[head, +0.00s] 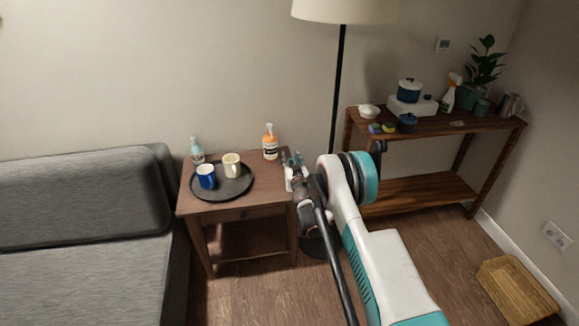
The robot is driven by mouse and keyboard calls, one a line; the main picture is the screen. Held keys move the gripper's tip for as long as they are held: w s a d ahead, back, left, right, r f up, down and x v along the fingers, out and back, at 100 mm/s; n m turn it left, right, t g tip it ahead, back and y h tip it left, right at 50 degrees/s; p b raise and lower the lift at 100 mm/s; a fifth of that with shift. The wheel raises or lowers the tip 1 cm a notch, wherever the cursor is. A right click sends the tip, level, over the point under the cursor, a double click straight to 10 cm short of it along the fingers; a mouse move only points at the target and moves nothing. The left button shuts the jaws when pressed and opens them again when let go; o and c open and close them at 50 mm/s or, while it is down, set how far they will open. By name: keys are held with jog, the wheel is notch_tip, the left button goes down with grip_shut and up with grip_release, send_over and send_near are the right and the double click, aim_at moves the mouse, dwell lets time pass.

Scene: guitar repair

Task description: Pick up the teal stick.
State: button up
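My gripper (293,160) is at the right edge of the small wooden side table (257,197), with my arm reaching in from the lower right. Small teal-grey pieces show at its tip. I cannot tell whether they are its fingers or a teal stick. No separate teal stick can be made out anywhere. The gripper is small and partly hidden by my own arm, so its opening cannot be read. A white part shows just below the tip, and I cannot tell what it belongs to.
The table bears a black round tray (236,194) with a blue mug (206,177) and a cream mug (232,165), a light-blue bottle (197,151) and an orange pump bottle (270,145). A floor lamp (338,90) stands behind. A grey sofa (80,215) is left, a wooden shelf (430,190) right.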

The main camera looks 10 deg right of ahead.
jog(key=c, duration=0.8)
jog(key=shift+r, duration=0.1)
